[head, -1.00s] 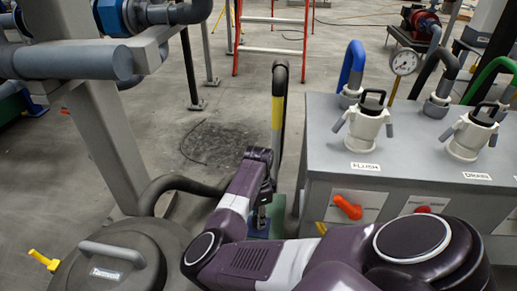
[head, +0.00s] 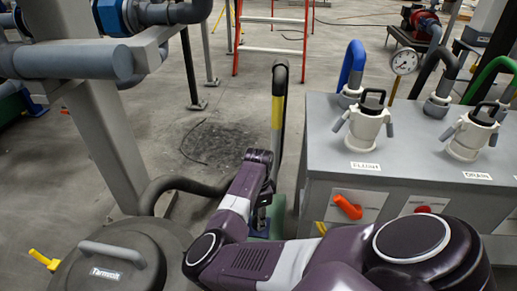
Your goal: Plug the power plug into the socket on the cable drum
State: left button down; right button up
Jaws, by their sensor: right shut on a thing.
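My right arm reaches in from the bottom right, and its wrist is turned down toward the floor. The right gripper (head: 262,212) is at the end of this arm, small and partly hidden by the wrist. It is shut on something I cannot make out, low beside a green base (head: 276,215). An upright pole with a black top and a yellow band (head: 277,112) stands right behind the wrist; whether the gripper touches it is unclear. I cannot identify a power plug, a socket or a cable drum. My left gripper is not in view.
A grey cabinet (head: 325,150) with white couplings, a gauge (head: 404,61) and an orange handle (head: 348,207) stands at the right. A dark round lid (head: 100,235) is at the lower left. A black hose (head: 175,184) crosses behind the wrist. A red ladder (head: 272,50) stands behind; open floor lies between.

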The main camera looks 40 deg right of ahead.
jog(key=shift+f, duration=0.2)
jog(key=o, duration=1.2)
jog(key=shift+c, duration=0.2)
notch_tip(320, 180, up, 12)
